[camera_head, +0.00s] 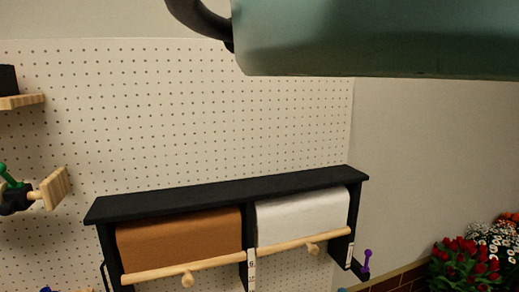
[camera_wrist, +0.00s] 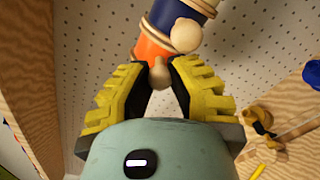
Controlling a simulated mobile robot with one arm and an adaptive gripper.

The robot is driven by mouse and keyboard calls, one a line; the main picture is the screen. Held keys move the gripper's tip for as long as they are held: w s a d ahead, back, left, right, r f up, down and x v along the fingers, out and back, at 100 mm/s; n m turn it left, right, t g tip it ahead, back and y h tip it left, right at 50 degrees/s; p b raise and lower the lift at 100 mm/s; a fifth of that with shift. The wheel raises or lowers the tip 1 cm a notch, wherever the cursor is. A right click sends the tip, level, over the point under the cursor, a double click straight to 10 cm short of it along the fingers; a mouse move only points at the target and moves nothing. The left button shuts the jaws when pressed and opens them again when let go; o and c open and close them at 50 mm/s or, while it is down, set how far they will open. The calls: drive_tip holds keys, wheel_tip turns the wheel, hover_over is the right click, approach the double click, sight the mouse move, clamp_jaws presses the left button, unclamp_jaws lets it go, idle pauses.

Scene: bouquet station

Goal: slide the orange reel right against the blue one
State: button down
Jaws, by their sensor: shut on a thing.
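The orange reel (camera_wrist: 149,48) shows in the wrist view just beyond my fingertips. A pale round knob (camera_wrist: 160,76) sits in front of it. My gripper (camera_wrist: 158,68), with yellow and black ribbed fingers, is shut on this knob. The blue reel (camera_wrist: 182,14) lies farther up and right, in line with the orange one, with its own pale knob (camera_wrist: 186,36). Pale rims show where the two reels meet; I cannot tell whether they touch. My fingers hide part of the orange reel. Neither reel shows in the head view.
Wooden panels stand at the left (camera_wrist: 27,80) and right (camera_wrist: 285,110) of my gripper. A pegboard (camera_head: 200,120) is behind. A black paper rack (camera_head: 230,188) holds brown (camera_head: 180,235) and white (camera_head: 300,217) rolls. Red flowers (camera_head: 465,262) are at lower right.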

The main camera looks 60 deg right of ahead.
drive_tip(key=shift+s+f, duration=0.1)
drive_tip(key=shift+f, duration=0.05)
drive_tip(key=c, duration=0.8)
unclamp_jaws()
drive_tip(key=v, duration=1.2)
